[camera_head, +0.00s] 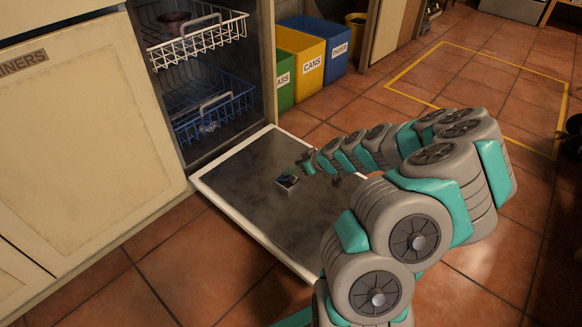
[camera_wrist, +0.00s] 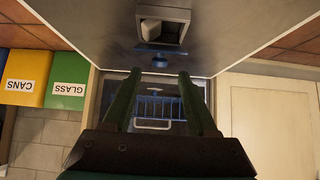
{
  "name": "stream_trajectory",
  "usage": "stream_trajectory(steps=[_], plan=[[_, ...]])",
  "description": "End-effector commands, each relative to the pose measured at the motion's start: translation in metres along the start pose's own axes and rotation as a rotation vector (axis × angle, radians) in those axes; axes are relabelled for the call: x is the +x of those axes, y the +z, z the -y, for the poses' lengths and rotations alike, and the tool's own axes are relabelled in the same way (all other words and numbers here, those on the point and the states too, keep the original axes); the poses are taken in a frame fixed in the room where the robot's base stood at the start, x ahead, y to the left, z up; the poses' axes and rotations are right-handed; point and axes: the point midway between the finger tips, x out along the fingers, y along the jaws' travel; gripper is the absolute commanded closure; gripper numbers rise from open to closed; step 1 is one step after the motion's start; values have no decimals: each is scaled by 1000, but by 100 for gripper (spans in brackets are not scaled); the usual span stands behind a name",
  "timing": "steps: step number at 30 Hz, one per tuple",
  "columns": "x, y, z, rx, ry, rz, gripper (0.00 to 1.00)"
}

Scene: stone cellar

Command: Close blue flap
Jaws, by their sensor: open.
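A dishwasher door (camera_head: 235,195) lies folded down in the head view. A small detergent dispenser (camera_head: 288,182) is set in its inner face. In the wrist view the dispenser (camera_wrist: 163,27) is an open square recess with a pale block inside. A thin blue strip, seemingly the blue flap (camera_wrist: 160,47), shows edge-on at the recess's rim; its exact angle is unclear. A round blue cap (camera_wrist: 160,62) is beside it. My gripper (camera_wrist: 160,76) is open and empty, its two green fingers apart, above the door and near the dispenser, not visibly touching it.
The white upper rack (camera_head: 205,38) and blue lower rack (camera_head: 212,110) are inside the dishwasher. Cream cabinets (camera_head: 85,130) stand to the left. Green, yellow (camera_head: 302,55) and blue bins stand behind the door. Tiled floor lies open to the right.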

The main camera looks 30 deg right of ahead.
Motion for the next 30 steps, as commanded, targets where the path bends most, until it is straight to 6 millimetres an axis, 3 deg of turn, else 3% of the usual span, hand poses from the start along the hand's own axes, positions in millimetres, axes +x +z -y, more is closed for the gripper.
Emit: stream_trajectory(steps=[9,23,26,30], plan=[[-40,-1,-2,0,4,-1,41],[-45,0,0,0,1,0,42],[-47,-8,10,-6,-19,6,42],[-57,-32,53,-20,-105,42,42]])
